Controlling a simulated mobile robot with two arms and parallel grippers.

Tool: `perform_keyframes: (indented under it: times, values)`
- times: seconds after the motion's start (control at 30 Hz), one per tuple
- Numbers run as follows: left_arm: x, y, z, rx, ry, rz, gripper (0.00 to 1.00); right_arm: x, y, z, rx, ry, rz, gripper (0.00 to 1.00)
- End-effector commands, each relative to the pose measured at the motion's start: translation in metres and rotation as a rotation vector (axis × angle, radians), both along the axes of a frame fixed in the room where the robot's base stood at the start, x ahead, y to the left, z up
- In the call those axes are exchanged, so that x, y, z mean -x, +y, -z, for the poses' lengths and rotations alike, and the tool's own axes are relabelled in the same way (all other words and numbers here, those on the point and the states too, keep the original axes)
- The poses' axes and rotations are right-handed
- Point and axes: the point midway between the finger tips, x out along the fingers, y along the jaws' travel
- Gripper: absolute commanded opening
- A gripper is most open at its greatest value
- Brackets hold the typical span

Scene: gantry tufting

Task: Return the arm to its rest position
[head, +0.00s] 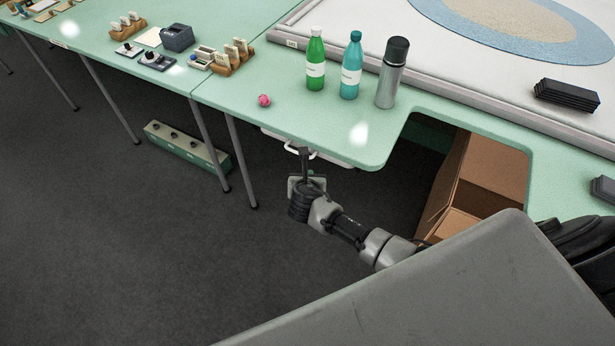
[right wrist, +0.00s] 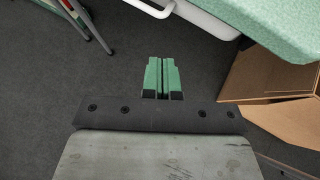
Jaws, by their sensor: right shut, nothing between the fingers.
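My right arm comes in from the right in the head view. Its gripper (head: 303,152) points toward the table's front edge, close to a white handle (head: 288,148) under the tabletop. In the right wrist view the two green-faced fingers (right wrist: 161,76) are together with nothing between them. The white handle (right wrist: 152,8) shows beyond the fingertips there, apart from them in that picture. My left gripper is in neither view.
A pale green table (head: 225,92) holds a green bottle (head: 316,48), a teal bottle (head: 350,78), a grey flask (head: 391,80) and a pink ball (head: 264,100). An open cardboard box (head: 490,172) stands in the table's cutout.

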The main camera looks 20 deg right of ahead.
Motion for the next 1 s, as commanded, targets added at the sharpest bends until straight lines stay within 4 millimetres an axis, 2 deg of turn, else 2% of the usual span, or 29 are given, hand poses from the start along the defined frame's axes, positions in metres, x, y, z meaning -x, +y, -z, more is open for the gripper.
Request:
perform_keyframes:
  times: [0.13, 0.4, 0.47, 0.57, 0.67, 0.77, 0.8, 0.87, 0.9, 0.97, 1.0]
  values:
    - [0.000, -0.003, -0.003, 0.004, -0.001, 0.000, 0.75, 0.012, 0.006, -0.009, 0.000, 0.000, 0.000, 0.00]
    - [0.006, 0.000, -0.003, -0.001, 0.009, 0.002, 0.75, 0.017, 0.008, -0.011, -0.001, 0.000, 0.002, 0.00]
    - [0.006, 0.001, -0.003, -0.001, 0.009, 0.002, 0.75, 0.020, 0.007, -0.006, -0.019, 0.006, 0.012, 0.00]
    - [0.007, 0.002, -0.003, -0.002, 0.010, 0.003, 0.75, 0.035, 0.004, 0.022, -0.120, 0.030, 0.070, 0.00]
    - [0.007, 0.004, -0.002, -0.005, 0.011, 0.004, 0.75, 0.068, 0.000, 0.071, -0.318, 0.067, 0.206, 0.00]
    - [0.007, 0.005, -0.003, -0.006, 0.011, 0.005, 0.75, 0.119, -0.006, 0.129, -0.562, 0.106, 0.425, 0.00]
    - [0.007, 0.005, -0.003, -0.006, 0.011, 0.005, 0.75, 0.142, -0.007, 0.150, -0.658, 0.117, 0.527, 0.00]
    - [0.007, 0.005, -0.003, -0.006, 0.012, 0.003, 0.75, 0.178, -0.009, 0.179, -0.791, 0.129, 0.691, 0.00]
    - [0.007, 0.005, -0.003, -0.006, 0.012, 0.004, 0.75, 0.203, -0.010, 0.197, -0.873, 0.130, 0.808, 0.00]
    - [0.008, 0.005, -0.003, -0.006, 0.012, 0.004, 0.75, 0.243, -0.011, 0.221, -0.986, 0.127, 0.996, 0.00]
    - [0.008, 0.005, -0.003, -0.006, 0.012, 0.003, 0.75, 0.271, -0.012, 0.236, -1.055, 0.117, 1.126, 0.00]
